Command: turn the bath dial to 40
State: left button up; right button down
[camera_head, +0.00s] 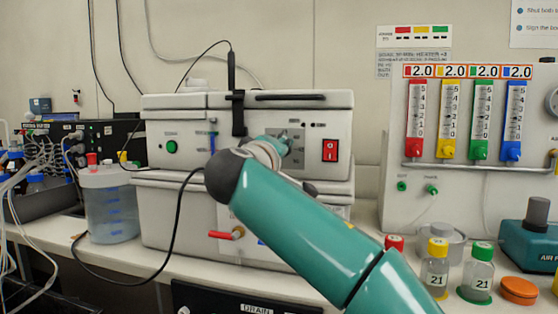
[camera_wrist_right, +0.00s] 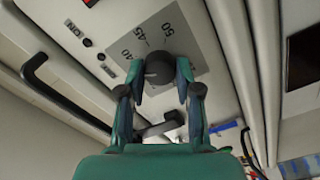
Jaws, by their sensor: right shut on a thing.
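The white bath unit (camera_head: 185,148) stands on the bench in the head view, and my right arm reaches across its front. In the right wrist view, the dark round bath dial (camera_wrist_right: 158,68) sits on a grey scale plate (camera_wrist_right: 178,32). The numbers 50, 45 and 40 can be read beside it. My right gripper (camera_wrist_right: 160,80) has one finger on each side of the dial and is shut on it. The dial's pointer setting cannot be made out. In the head view, my own wrist and gripper hide most of the dial. My left gripper is not in view.
A red switch (camera_head: 330,150) sits right of the dial, and a green button (camera_head: 171,147) sits far left. A red-handled tap (camera_head: 227,235) is below. Bottles (camera_head: 436,268) stand on the bench at right. A clear container (camera_head: 110,210) stands at left.

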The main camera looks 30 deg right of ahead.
jog(key=shift+w+f+m+b, duration=0.1)
jog(key=shift+f+m+b, duration=0.15)
jog(key=shift+m, duration=0.35)
jog(key=shift+f+m+b, duration=0.1)
jog(key=shift+m+b, duration=0.15)
jog(key=shift+m, duration=0.35)
jog(key=c, duration=0.8)
grip_release()
jog(key=shift+r, duration=0.2)
jog(key=shift+a, duration=0.1)
jog(key=v, duration=1.2)
